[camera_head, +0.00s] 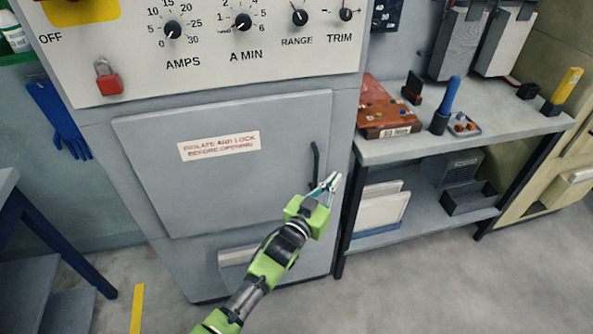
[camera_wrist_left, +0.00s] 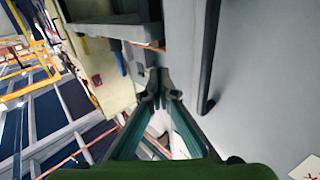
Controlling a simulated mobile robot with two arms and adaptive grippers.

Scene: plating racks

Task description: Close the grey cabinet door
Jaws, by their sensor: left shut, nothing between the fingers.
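The grey cabinet door (camera_head: 235,180) is on the front of the grey cabinet, below the dial panel, with a white label (camera_head: 218,146) in red print. It looks flush or nearly so; I cannot tell whether a small gap stays. Its dark bar handle (camera_head: 315,163) is near the right edge. My left gripper (camera_head: 332,183) is shut and empty, just right of the handle's lower end, by the door's right edge. I cannot tell whether it touches. In the left wrist view the fingertips (camera_wrist_left: 156,88) are beside the dark handle (camera_wrist_left: 208,60) and the grey door surface (camera_wrist_left: 262,70).
A grey workbench (camera_head: 450,140) with a lower shelf stands right of the cabinet, holding a brown board (camera_head: 388,108) and a blue-handled tool (camera_head: 446,100). A dark blue table frame (camera_head: 60,245) is at the left. The floor (camera_head: 430,280) at the lower right is clear.

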